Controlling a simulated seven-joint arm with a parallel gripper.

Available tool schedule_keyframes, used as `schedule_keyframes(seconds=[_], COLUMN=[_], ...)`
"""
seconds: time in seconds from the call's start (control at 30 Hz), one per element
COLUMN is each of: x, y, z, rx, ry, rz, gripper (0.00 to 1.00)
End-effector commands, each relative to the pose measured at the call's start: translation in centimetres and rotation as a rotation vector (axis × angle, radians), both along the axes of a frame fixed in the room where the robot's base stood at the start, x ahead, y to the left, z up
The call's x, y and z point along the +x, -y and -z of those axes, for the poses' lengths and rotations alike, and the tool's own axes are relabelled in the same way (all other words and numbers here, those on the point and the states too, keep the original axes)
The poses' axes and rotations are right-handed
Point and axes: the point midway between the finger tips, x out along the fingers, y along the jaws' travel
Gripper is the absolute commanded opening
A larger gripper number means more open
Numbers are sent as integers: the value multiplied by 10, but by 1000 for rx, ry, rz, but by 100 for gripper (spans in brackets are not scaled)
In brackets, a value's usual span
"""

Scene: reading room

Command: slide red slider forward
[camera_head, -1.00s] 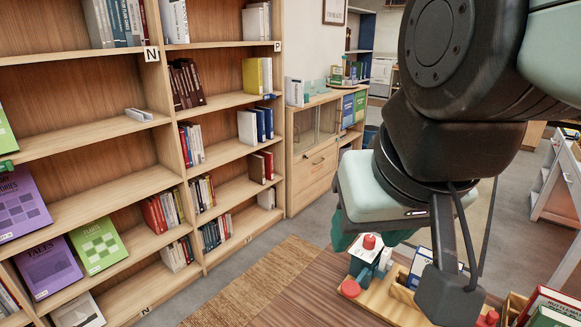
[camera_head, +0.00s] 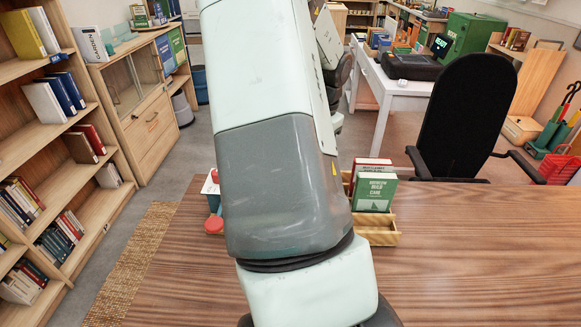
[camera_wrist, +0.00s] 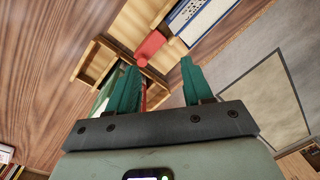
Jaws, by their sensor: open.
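My gripper (camera_wrist: 158,68) shows in the wrist view with two green fingers spread apart and nothing between their tips. A red piece (camera_wrist: 150,47), likely the red slider, lies just ahead of the fingertips, by the wooden compartments (camera_wrist: 97,62). It appears apart from the fingers, though the depth is hard to judge. In the head view my arm covers the middle of the desk, so the gripper and this red piece cannot be seen there. A red round knob (camera_head: 213,225) shows at the arm's left edge; I cannot tell whether it belongs to the slider.
A wooden holder (camera_head: 378,237) with a green book (camera_head: 375,192) and a red book (camera_head: 371,163) stands just right of my arm. The desk (camera_head: 480,250) is bare to the right. A black chair (camera_head: 462,118) stands behind it. Bookshelves line the left.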

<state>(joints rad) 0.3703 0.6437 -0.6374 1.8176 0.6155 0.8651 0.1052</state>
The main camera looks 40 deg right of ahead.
Motion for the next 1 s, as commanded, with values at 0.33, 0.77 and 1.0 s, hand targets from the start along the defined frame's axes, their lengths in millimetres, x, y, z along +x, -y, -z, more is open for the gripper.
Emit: schedule_keyframes(seconds=[0.33, 0.77, 1.0], x=[-31, -31, -30], y=[54, 53, 53], z=[52, 125, 150], rx=[-39, -37, -38], ry=[-85, -85, -83], rz=[140, 139, 139], gripper=[50, 50, 50])
